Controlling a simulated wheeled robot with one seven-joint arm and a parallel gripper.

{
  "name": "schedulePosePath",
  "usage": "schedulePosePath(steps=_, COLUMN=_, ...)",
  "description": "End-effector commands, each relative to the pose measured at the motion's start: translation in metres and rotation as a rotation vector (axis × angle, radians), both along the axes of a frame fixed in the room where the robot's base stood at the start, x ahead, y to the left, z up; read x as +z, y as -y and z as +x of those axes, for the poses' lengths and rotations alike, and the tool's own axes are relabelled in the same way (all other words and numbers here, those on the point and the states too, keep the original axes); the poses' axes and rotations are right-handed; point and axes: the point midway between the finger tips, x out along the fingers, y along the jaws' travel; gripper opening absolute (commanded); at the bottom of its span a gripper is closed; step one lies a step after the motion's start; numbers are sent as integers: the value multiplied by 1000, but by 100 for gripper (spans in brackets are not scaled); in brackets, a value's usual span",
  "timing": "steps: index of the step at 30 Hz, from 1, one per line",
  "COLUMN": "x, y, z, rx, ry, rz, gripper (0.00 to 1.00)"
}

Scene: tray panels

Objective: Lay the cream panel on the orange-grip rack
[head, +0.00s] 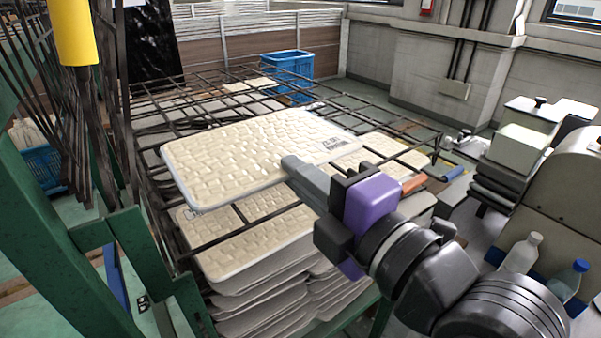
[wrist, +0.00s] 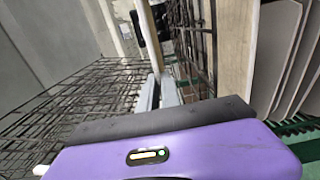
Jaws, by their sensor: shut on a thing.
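The cream panel (head: 250,152), with a woven relief and a dark printed mark near its right end, is held roughly level above the wire racks. My gripper (head: 290,164) is shut on its near long edge. In the wrist view the panel (wrist: 147,35) shows edge-on as a thin pale strip between the fingers (wrist: 158,88). The orange grip (head: 412,185) shows at the right front of the dark wire rack (head: 210,241), beyond my gripper. The panel hides part of the rack; whether they touch is not clear.
A blue grip (head: 453,173) sits farther right. More cream panels (head: 250,240) lie stacked below the rack bars. A green frame post (head: 50,230) stands close at left, with a yellow part (head: 73,32) above. A blue crate (head: 288,68) is behind; bottles (head: 522,253) are at right.

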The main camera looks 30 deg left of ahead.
Motion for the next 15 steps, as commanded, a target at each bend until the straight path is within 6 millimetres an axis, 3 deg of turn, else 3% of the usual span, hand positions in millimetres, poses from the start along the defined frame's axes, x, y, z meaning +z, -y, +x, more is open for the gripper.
schedulePosePath(steps=15, x=-44, y=0, z=0, rx=0, ry=-1, rz=2, gripper=0)
